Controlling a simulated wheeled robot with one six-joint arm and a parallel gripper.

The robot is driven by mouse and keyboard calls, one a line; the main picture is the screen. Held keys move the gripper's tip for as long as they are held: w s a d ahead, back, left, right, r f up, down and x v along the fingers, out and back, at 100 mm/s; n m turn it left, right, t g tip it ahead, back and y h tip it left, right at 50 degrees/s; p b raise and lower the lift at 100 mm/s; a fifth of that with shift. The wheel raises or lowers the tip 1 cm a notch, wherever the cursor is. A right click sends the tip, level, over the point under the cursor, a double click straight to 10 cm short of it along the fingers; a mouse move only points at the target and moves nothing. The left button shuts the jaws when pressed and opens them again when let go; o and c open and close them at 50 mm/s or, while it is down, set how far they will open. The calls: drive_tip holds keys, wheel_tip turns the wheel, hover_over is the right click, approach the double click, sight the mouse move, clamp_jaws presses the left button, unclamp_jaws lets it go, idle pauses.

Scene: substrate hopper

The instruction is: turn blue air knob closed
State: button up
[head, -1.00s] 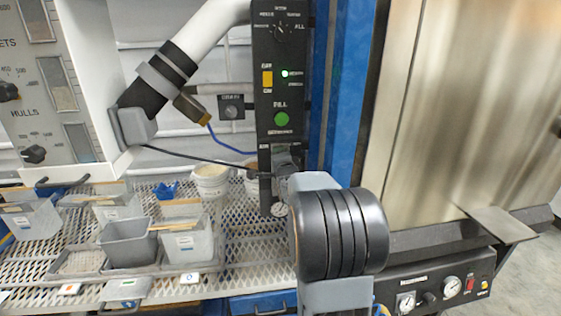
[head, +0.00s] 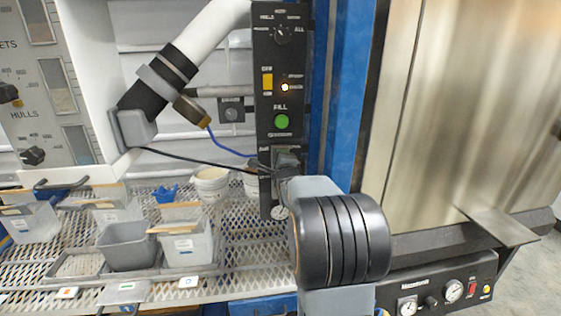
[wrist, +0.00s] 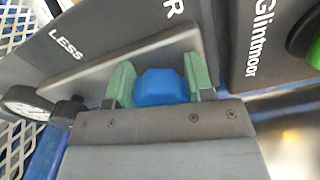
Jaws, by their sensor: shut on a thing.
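The blue air knob (wrist: 160,87) sits on a dark panel face in the wrist view, between the two green fingertips of my gripper (wrist: 160,77). My gripper is shut on it, with a fingertip on each side. White lettering "LESS" and the end of another word show on the panel near the knob. In the head view my gripper (head: 287,160) is at the lower part of the black control panel (head: 266,105), and my wrist hides the knob there. The knob's exact pointer direction cannot be told.
A round gauge (wrist: 27,103) is left of the knob in the wrist view. A mesh shelf (head: 235,240) holds tubs at left; a blue post (head: 345,110) stands right.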

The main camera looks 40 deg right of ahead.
drive_tip(key=o, duration=0.9)
drive_tip(key=shift+o, duration=0.2)
drive_tip(key=p+v, duration=0.1)
drive_tip(key=v, duration=1.2)
drive_tip(key=shift+s+a+p, duration=0.2)
drive_tip(key=shift+s+p, duration=0.15)
drive_tip(key=shift+p, duration=0.05)
